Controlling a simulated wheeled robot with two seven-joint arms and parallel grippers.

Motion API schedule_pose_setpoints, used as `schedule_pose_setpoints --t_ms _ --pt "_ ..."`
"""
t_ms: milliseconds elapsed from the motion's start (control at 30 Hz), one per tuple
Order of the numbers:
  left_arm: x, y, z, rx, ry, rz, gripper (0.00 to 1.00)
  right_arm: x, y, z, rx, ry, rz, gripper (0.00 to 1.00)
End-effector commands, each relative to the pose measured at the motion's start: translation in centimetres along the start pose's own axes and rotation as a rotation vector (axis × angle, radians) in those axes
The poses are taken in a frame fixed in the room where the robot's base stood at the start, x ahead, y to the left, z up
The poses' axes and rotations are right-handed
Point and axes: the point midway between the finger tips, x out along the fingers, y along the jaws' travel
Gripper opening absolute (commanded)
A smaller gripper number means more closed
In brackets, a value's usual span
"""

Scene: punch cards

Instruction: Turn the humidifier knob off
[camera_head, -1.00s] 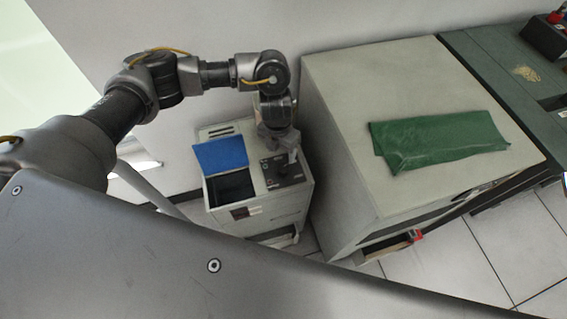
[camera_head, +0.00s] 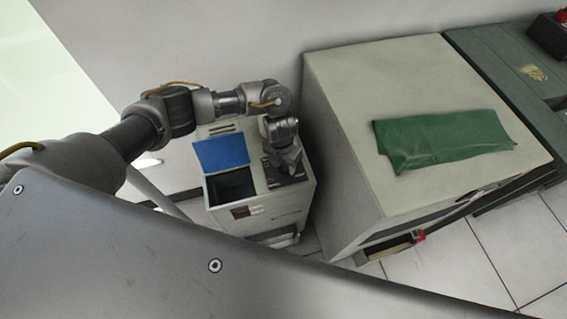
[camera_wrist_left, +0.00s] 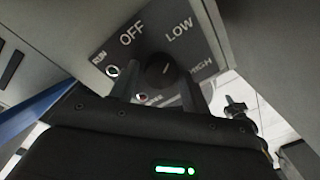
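The humidifier (camera_head: 258,222) is a pale cabinet with a raised blue lid (camera_head: 221,152) and a dark control panel (camera_head: 272,182). In the left wrist view, the panel (camera_wrist_left: 110,48) carries the labels RUN, OFF, LOW and HIGH. The round dark knob (camera_wrist_left: 159,66) sits below OFF and LOW; I cannot tell surely which label its mark points to. My left gripper (camera_head: 290,168) is down at the panel. It also shows in the wrist view (camera_wrist_left: 158,84), its two fingers apart, one on each side of the knob. Contact with the knob is not clear. My right gripper is out of view.
A large pale cabinet (camera_head: 350,190) stands close on the right of the humidifier, with a green cloth (camera_head: 440,140) on top. A wall rises behind. A dark green machine (camera_head: 500,75) stands farther right. Tiled floor (camera_head: 500,255) shows at the lower right.

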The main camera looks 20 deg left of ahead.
Motion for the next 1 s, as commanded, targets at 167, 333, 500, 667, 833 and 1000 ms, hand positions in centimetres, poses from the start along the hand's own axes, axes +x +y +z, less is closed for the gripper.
schedule_pose_setpoints --t_ms 167,333,500,667,833,1000 --pt "0.0 0.0 0.0 0.000 0.000 0.000 0.23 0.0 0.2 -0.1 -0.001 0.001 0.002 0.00" --pt "0.0 0.0 0.0 -0.002 0.000 0.000 0.14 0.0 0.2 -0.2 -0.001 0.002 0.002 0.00" --pt "-0.1 0.0 0.0 -0.032 -0.001 0.000 0.14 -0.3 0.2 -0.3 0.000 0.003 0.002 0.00" --pt "-0.2 0.0 0.0 -0.108 -0.005 0.000 0.14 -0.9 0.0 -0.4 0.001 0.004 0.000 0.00" --pt "-0.3 -0.1 -0.1 -0.238 -0.013 0.000 0.14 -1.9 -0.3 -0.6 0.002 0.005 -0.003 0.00" --pt "-0.4 -0.1 -0.1 -0.398 -0.024 -0.001 0.14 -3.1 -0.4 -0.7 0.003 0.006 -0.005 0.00"
